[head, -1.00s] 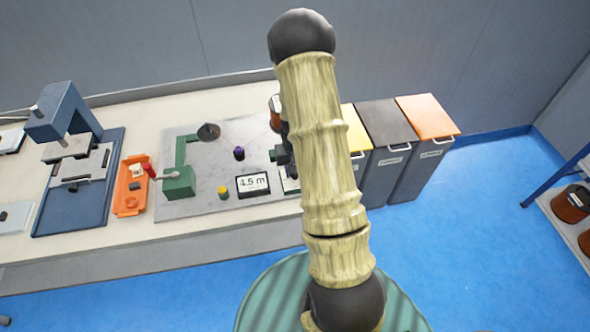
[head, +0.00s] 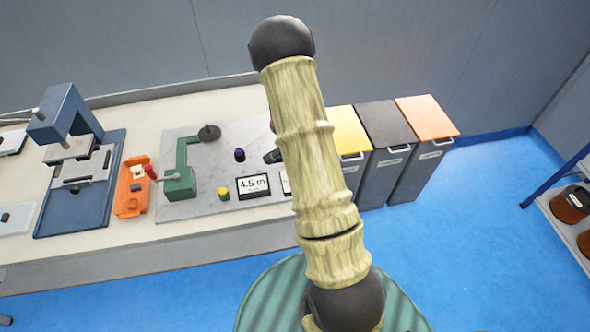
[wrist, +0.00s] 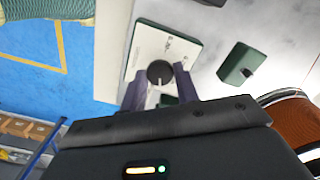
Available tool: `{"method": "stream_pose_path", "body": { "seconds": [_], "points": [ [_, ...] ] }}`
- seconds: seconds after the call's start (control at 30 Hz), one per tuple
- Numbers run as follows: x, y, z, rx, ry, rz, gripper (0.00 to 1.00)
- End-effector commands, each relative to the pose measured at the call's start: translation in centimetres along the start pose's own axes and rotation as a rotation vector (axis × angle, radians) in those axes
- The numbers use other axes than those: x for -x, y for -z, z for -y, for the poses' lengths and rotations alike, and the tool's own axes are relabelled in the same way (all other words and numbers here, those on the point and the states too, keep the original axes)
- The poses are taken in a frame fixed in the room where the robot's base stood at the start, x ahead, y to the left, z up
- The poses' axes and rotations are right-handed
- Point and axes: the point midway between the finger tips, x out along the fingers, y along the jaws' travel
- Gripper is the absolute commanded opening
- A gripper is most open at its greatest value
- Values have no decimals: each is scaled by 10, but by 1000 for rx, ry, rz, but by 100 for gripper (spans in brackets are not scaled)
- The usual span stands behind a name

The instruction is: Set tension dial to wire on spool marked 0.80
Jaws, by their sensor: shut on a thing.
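In the wrist view, the black round tension dial (wrist: 160,73) sits on a white plate with small dark markings (wrist: 150,45) that I cannot read. My gripper (wrist: 160,82) has its two dark fingers on either side of the dial and is shut on it. A copper-coloured spool (wrist: 298,125) is partly in view at the right; no 0.80 mark is legible on it. In the head view my arm hides the gripper and dial; only a sliver of the white plate (head: 286,184) shows.
A green block with a dark knob (wrist: 243,64) lies right of the dial plate. Lidded bins (head: 385,135) stand right of the bench.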

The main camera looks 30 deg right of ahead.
Motion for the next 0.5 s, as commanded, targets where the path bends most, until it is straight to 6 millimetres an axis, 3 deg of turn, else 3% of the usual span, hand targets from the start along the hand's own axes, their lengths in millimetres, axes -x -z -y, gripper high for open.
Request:
{"method": "stream_pose_path", "body": {
  "seconds": [0.5],
  "points": [
    [2, 1, 2, -290, 6, -4, 8]
  ]
}}
